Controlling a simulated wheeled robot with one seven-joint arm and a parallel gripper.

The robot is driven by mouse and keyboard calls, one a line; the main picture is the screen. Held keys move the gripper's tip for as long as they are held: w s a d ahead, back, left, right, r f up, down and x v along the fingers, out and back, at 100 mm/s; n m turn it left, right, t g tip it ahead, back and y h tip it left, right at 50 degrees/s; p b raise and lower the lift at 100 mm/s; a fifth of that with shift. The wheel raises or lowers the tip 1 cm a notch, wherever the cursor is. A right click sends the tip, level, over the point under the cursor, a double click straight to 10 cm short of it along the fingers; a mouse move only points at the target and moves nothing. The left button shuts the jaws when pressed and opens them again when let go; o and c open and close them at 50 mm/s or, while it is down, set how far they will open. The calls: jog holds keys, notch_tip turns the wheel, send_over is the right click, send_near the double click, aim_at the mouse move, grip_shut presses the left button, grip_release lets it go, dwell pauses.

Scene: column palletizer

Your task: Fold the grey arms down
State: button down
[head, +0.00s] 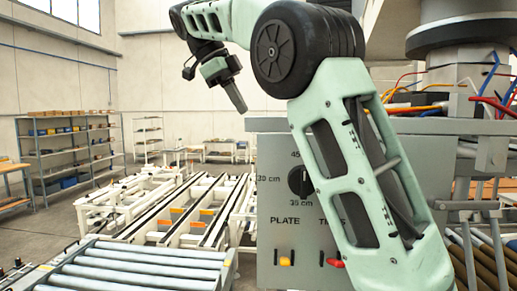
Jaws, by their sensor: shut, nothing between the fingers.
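My gripper (236,97) is at the upper middle, pointing down and to the right.
A roller conveyor (140,267) lies at the lower left, with a white-framed conveyor (185,215) behind it. Grey shelves (70,155) stand at the back left. Coloured wires (440,95) and more rollers (480,262) are at the right. The air left of the panel is free.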

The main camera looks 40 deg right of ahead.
jog(key=b+x, duration=0.5)
jog(key=x, duration=0.5)
jog(key=shift+b, duration=0.3)
jog(key=shift+w+f+p, duration=0.25)
jog(key=shift+f+p, duration=0.1)
jog(key=shift+f, duration=0.15)
jog(key=shift+w+f+p, duration=0.25)
jog(key=shift+f+p, duration=0.1)
jog(key=shift+f, duration=0.2)
jog(key=shift+w+f, duration=0.25)
jog(key=shift+f, duration=0.55)
